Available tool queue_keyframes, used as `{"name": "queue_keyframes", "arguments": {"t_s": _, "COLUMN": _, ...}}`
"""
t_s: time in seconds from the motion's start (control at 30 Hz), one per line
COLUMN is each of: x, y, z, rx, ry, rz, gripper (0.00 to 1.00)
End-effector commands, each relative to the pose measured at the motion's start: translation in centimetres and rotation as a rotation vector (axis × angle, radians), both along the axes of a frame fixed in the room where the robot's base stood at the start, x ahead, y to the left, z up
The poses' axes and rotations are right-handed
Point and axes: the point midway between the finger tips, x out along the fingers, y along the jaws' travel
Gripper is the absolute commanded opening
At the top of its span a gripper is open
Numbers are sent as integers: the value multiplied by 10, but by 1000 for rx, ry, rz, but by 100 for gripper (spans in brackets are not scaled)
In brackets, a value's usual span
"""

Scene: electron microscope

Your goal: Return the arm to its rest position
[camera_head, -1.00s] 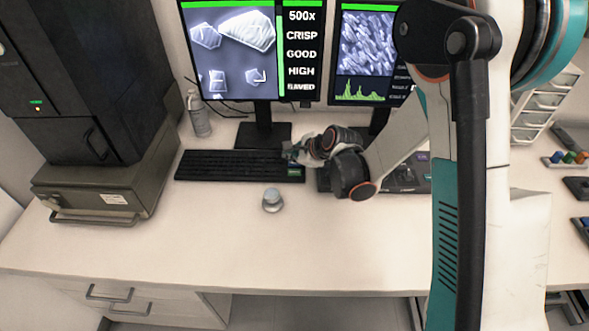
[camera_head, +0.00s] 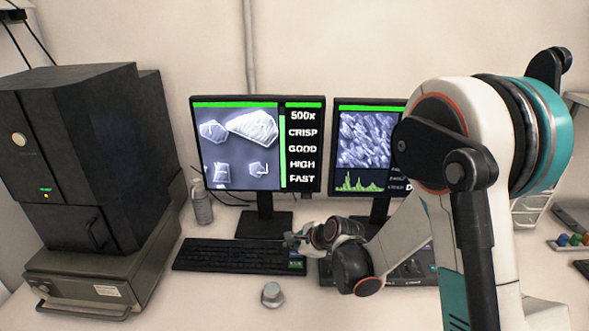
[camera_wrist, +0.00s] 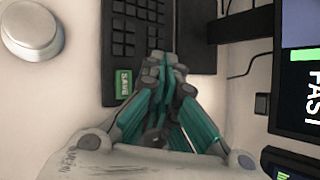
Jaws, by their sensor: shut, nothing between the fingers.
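My arm reaches from the right over the desk in the head view. My gripper (camera_head: 296,240) is at the right end of the black keyboard (camera_head: 225,256). In the wrist view my gripper (camera_wrist: 165,72) shows its teal fingers closed together, with nothing between them. The fingertips lie over the keyboard's end (camera_wrist: 140,32), beside a green SAVE key (camera_wrist: 124,84). I cannot tell whether they touch the keyboard.
A round grey knob (camera_head: 272,295) sits on the desk in front of the keyboard. Two monitors stand behind, the left (camera_head: 257,145) reading FAST at the bottom. A dark microscope cabinet (camera_head: 75,150) stands left. A bottle (camera_head: 201,202) stands beside it. A control panel (camera_head: 415,268) lies right of the keyboard.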

Motion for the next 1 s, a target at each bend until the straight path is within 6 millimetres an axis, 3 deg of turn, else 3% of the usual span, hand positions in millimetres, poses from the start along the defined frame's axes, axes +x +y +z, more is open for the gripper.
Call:
{"name": "queue_keyframes", "arguments": {"t_s": 0.17, "x": -9, "y": -14, "z": 27, "rx": -79, "ry": -44, "rz": 56, "gripper": 0}}
{"name": "queue_keyframes", "arguments": {"t_s": 0.47, "x": -50, "y": -58, "z": 101, "rx": -357, "ry": -177, "rz": 266, "gripper": 0}}
{"name": "queue_keyframes", "arguments": {"t_s": 0.7, "x": -97, "y": -93, "z": 147, "rx": -585, "ry": -261, "rz": 450, "gripper": 0}}
{"name": "queue_keyframes", "arguments": {"t_s": 1.0, "x": -166, "y": -134, "z": 185, "rx": -862, "ry": -339, "rz": 696, "gripper": 0}}
